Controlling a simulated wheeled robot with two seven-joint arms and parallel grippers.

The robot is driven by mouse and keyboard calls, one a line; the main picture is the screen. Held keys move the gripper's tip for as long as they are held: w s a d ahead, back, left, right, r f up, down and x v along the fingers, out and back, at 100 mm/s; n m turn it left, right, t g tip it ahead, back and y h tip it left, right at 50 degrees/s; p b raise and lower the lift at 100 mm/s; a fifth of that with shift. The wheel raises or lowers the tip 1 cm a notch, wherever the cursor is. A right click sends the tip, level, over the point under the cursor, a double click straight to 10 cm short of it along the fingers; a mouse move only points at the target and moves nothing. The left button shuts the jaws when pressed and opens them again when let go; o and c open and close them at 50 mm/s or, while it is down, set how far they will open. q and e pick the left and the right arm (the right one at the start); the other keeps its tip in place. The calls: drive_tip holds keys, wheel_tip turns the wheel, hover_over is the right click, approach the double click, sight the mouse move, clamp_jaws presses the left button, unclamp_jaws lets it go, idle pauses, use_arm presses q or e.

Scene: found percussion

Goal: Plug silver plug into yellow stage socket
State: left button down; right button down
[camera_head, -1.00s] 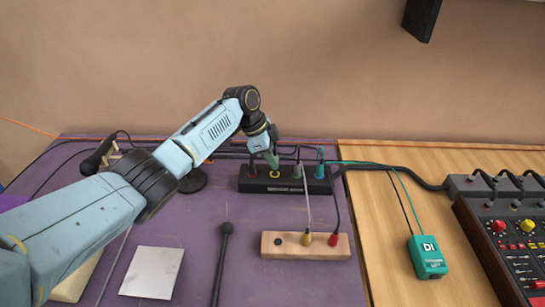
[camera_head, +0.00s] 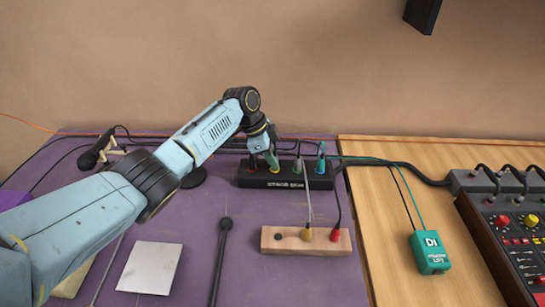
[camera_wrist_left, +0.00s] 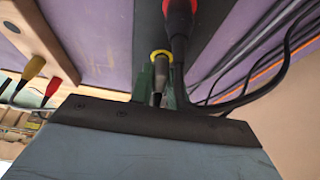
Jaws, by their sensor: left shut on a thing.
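The black stage box (camera_head: 285,182) stands at the back of the purple table, with a row of sockets on top. My left gripper (camera_head: 273,165) is over its left half, pointing down. In the left wrist view, the green fingers are shut on the silver plug (camera_wrist_left: 158,88). The plug's far end meets the yellow-ringed stage socket (camera_wrist_left: 161,55); how deep it sits cannot be told. In the head view the gripper hides that socket. A red plug (camera_wrist_left: 180,18) stands in the box close beside my fingers. My right gripper is not in view.
A wooden block (camera_head: 268,240) with yellow and red plugs lies in front of the box, with cables rising from it. A teal DI box (camera_head: 431,252) and a mixer (camera_head: 510,240) are at right. A black mallet (camera_head: 221,260) and a pale square plate (camera_head: 150,267) lie in front.

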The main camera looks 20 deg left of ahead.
use_arm(q)
drive_tip(key=shift+s+f, duration=0.1)
drive_tip(key=shift+f, duration=0.35)
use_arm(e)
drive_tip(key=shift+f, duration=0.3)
use_arm(q)
drive_tip(key=c, duration=1.3)
unclamp_jaws()
drive_tip(key=shift+o, duration=0.2)
drive_tip(key=v, duration=0.5)
drive_tip(key=shift+p, duration=0.35)
drive_tip(key=w+v, duration=0.1)
drive_tip(key=v, duration=0.7)
drive_tip(key=shift+s+r+p, duration=0.25)
drive_tip(key=shift+s+p, duration=0.2)
drive_tip(key=shift+s, duration=0.05)
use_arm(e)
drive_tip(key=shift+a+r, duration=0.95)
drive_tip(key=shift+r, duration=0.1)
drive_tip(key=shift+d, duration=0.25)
